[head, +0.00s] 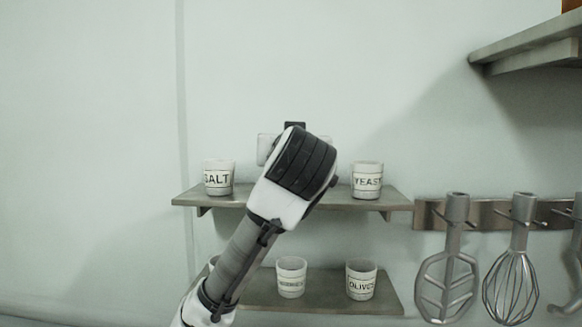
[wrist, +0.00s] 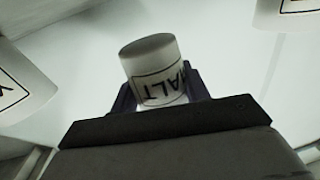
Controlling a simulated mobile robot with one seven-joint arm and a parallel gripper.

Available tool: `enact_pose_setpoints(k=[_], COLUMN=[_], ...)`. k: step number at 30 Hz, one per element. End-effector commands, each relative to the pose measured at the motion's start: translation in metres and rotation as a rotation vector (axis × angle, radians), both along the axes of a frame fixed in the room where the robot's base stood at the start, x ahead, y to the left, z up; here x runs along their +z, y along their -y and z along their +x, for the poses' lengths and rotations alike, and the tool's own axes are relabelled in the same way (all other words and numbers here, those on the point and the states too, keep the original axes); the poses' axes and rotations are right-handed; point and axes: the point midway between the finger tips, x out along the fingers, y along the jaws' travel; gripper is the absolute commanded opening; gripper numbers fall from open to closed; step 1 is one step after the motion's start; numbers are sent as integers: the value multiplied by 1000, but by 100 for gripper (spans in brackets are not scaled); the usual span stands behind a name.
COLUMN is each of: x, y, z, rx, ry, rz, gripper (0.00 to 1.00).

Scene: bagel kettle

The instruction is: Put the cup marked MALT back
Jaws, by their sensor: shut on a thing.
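In the wrist view a white cup (wrist: 150,58) sits between the dark fingers of my gripper (wrist: 160,90), which is shut on it. In the head view my arm hides the held cup and the fingers. My wrist is in front of the middle of the upper shelf (head: 391,198). On that shelf the SALT cup (head: 218,178) stands at the left end and the YEAST cup (head: 367,180) at the right. My arm covers the space between them.
A lower shelf (head: 325,300) holds the OLIVES cup (head: 361,280), a cup with an unreadable label (head: 291,278), and a cup partly behind my arm. A whisk (head: 512,270) and a flat beater (head: 448,275) hang from a rail at right. Another shelf (head: 530,48) juts out at upper right.

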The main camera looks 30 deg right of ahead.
Motion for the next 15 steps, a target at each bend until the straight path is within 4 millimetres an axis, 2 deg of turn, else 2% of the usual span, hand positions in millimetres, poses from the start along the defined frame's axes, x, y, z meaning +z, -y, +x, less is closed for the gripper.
enact_pose_setpoints(k=[9, 15], x=[-37, -41], y=[0, 0], z=[0, -1], rx=[0, 0], ry=[0, 1], rz=[0, -2], gripper=[24, 24])
